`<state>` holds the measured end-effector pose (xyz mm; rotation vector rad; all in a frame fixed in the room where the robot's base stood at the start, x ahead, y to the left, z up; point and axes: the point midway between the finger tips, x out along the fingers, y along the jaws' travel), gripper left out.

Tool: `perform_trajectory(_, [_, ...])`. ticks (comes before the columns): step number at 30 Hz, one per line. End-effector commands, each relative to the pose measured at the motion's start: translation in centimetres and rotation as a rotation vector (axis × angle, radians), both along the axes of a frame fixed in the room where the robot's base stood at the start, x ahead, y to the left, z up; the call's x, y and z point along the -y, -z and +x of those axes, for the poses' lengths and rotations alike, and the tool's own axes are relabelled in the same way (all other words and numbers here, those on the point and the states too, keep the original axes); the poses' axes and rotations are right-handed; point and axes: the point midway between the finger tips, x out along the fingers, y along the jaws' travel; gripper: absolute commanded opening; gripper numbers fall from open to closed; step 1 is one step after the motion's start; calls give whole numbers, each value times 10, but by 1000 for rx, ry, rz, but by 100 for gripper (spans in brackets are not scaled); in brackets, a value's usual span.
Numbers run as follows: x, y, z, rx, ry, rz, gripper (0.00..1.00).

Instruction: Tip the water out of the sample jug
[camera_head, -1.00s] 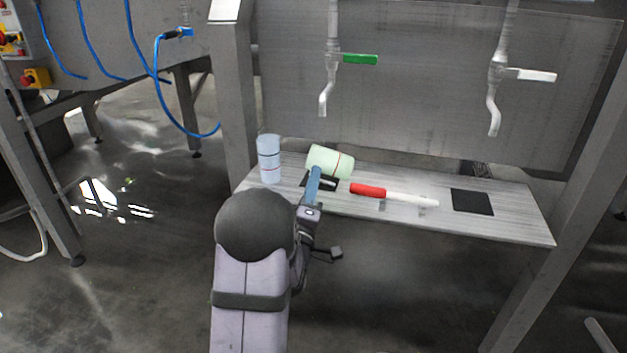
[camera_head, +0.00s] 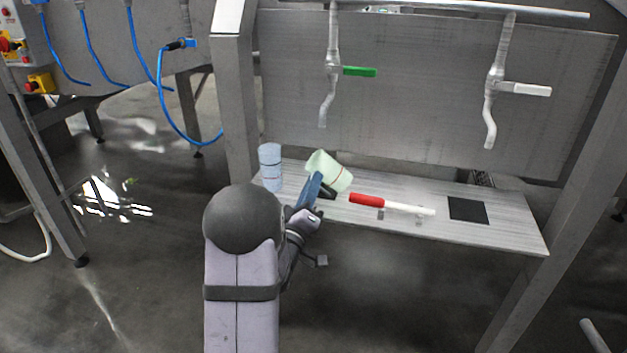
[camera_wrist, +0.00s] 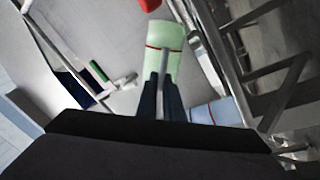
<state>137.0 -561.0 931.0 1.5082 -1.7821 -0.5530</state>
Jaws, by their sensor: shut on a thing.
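The sample jug is a pale green cylinder (camera_head: 333,170) with a thin red line, tilted over the left part of the shelf. Its right end is lower than its left end. I cannot tell whether any water is in it or flowing out. My gripper (camera_head: 315,183) is at the jug's near side, shut on it. In the wrist view the green jug (camera_wrist: 171,36) is just beyond the dark fingers (camera_wrist: 161,90), with a narrow grey bar, probably its handle, running between them.
A pale blue container (camera_head: 270,170) stands upright just left of the jug. A red-and-white tool (camera_head: 368,201) and a black square (camera_head: 469,209) lie to the right on the grey shelf (camera_head: 510,228). A green-handled tap (camera_head: 358,71) and a white-handled tap (camera_head: 523,89) hang above.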

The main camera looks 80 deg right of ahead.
Motion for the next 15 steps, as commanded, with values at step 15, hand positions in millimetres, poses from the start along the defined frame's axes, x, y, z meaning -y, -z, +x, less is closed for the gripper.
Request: perform_trajectory(15, [0,-13,-2,203,0,41,0])
